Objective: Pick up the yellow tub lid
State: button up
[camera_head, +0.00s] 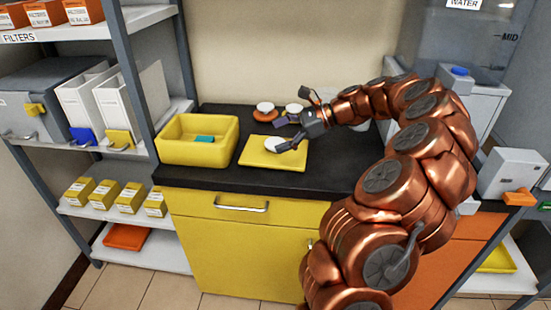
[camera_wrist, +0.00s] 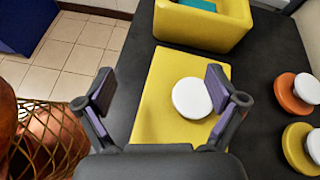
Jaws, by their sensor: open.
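The yellow tub lid (camera_head: 262,160) looks like a flat rectangular panel lying on the black worktop, with a white round knob-like disc (camera_head: 273,144) on top. In the wrist view the lid (camera_wrist: 158,115) lies beneath my gripper, and the white disc (camera_wrist: 192,97) shows between the fingers, closer to the right one. My gripper (camera_head: 287,133) is open and empty, with its fingers (camera_wrist: 160,88) spread over the lid. I cannot tell exactly how high they are above it. The open yellow tub (camera_head: 197,152) stands left of the lid in the head view and holds a teal item (camera_head: 204,139).
An orange round piece (camera_wrist: 290,95) and a yellow round piece (camera_wrist: 296,148), each topped by a white disc, sit beside the lid. A grey shelf post (camera_head: 133,75) stands left of the tub. The worktop (camera_head: 185,176) is clear along its front edge.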

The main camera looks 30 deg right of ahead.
aim_at(280, 142)
jog(key=d+f+m, duration=0.1)
jog(key=d, duration=0.1)
jog(key=d+f+m+t, duration=0.1)
jog(key=d, duration=0.2)
jog(key=d+f+m+t, duration=0.1)
jog(key=d, duration=0.2)
jog(key=shift+s+f+m+h+b, duration=0.25)
jog(key=shift+f+m+h+b, duration=0.05)
jog(key=shift+f+m, duration=0.1)
jog(key=shift+x, duration=3.8)
jog(key=shift+w+r, duration=0.1)
jog(key=shift+r, duration=0.1)
jog(key=c, duration=1.3)
